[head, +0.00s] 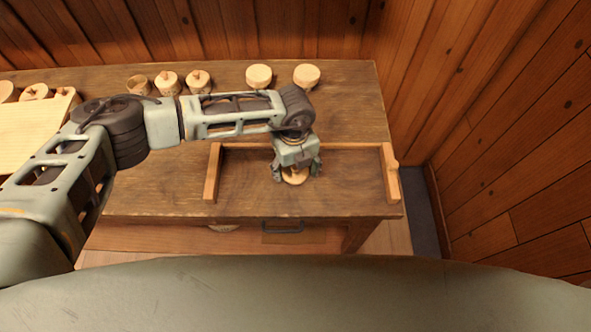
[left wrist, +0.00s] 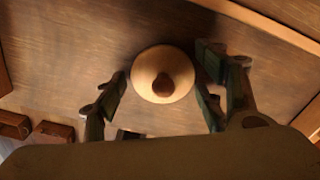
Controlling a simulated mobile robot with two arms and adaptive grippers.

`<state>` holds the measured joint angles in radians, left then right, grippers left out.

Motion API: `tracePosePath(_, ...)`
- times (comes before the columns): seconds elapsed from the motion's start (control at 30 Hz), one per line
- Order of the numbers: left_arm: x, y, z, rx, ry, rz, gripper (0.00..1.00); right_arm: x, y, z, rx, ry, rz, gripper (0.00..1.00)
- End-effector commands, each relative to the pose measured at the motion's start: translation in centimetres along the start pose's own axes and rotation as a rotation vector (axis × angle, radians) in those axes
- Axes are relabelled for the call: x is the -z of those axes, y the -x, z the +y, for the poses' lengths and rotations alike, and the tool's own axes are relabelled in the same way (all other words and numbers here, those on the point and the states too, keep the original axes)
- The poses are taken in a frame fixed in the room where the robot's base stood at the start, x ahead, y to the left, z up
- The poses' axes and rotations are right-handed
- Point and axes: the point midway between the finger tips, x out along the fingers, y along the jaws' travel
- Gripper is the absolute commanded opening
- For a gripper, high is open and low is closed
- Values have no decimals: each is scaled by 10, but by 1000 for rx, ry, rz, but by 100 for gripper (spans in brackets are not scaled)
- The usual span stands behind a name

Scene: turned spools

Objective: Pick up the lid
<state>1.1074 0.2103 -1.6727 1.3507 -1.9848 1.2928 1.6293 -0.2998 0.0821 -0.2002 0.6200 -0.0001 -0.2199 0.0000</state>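The lid (head: 294,178) is a pale round wooden disc with a darker knob at its middle. It lies on the table inside a low wooden frame, partly hidden by my left gripper (head: 297,171) in the head view. In the left wrist view the lid (left wrist: 148,86) shows whole, with its knob facing the camera. The fingers of my left gripper (left wrist: 162,82) stand apart on either side of the lid, with small gaps visible. My left gripper is open and empty. My right gripper is not in view.
Rails (head: 212,174) and (head: 390,172) bound the work area left and right on the brown table (head: 345,105). Pale round pieces (head: 259,76) stand along the back, several with knobs. A pale board (head: 30,135) lies at left. Wooden walls close the back and right.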

Motion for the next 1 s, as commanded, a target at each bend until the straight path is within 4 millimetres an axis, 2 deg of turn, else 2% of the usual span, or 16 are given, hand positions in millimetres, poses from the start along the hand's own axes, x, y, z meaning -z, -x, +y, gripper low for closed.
tracePosePath(0.03,0,0,0,0,0,0,56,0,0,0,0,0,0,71)
tracePosePath(0.27,0,0,0,0,0,0,37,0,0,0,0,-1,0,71)
tracePosePath(0.63,-1,6,0,1,1,-1,37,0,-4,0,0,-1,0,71)
tracePosePath(0.77,-1,20,-1,3,-1,-2,36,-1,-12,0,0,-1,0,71)
tracePosePath(0.87,-1,39,-1,5,-3,-4,36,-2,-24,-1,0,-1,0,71)
tracePosePath(1.0,27,55,13,3,-7,0,36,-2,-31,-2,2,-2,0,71)
